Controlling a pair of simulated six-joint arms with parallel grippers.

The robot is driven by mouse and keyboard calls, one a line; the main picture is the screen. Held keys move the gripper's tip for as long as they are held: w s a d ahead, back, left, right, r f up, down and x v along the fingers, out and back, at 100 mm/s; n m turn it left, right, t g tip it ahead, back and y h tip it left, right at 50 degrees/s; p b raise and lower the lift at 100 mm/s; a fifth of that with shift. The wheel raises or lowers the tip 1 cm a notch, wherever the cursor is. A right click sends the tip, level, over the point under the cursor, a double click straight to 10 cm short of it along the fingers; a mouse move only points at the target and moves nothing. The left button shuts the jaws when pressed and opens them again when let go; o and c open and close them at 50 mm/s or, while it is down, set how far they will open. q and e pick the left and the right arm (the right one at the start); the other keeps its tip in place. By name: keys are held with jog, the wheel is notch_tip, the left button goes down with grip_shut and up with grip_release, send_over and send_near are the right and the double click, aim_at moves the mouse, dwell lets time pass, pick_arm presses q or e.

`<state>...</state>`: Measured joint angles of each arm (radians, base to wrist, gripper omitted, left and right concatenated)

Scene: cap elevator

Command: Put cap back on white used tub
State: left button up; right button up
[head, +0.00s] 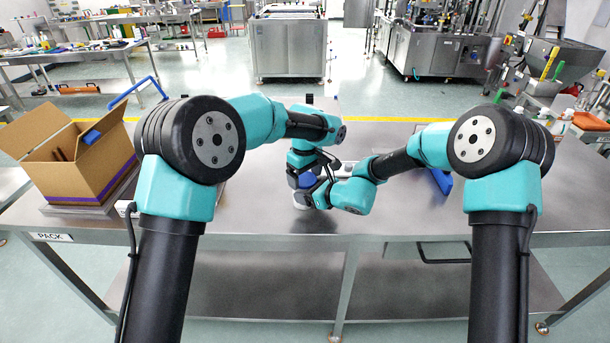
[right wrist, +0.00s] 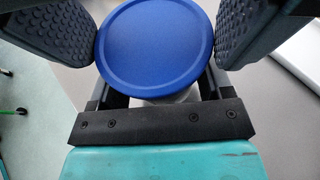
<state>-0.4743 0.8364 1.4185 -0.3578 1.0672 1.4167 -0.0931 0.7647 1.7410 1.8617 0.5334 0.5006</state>
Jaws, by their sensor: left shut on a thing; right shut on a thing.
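The blue round cap (right wrist: 155,45) faces up in the right wrist view, between the grey ribbed finger pads of my left gripper (right wrist: 155,30). The white tub (right wrist: 172,97) shows below the cap, between the dark fingers of my right gripper (right wrist: 160,88). In the head view, the blue cap (head: 300,181) is directly above the white tub (head: 301,200), mid-table. My left gripper comes from above and is shut on the cap. My right gripper comes from the right, low, and is shut on the tub. Whether cap and tub touch is hidden.
An open cardboard box (head: 75,165) stands at the left on the steel table (head: 265,215). A blue item (head: 441,181) lies at the right, behind my right arm. Bottles (head: 562,122) stand at the far right. The table front is clear.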

pick_arm(q)
jog(key=shift+s+f, duration=0.1)
jog(key=shift+f, duration=0.35)
jog(key=shift+c, duration=0.8)
jog(key=shift+f, duration=0.1)
jog(key=shift+f, duration=0.2)
pick_arm(e)
jog(key=shift+r, duration=0.1)
pick_arm(q)
jog(key=shift+s, duration=0.1)
jog(key=shift+r, duration=0.55)
jog(key=shift+r+t, duration=0.4)
jog(key=shift+r, duration=0.05)
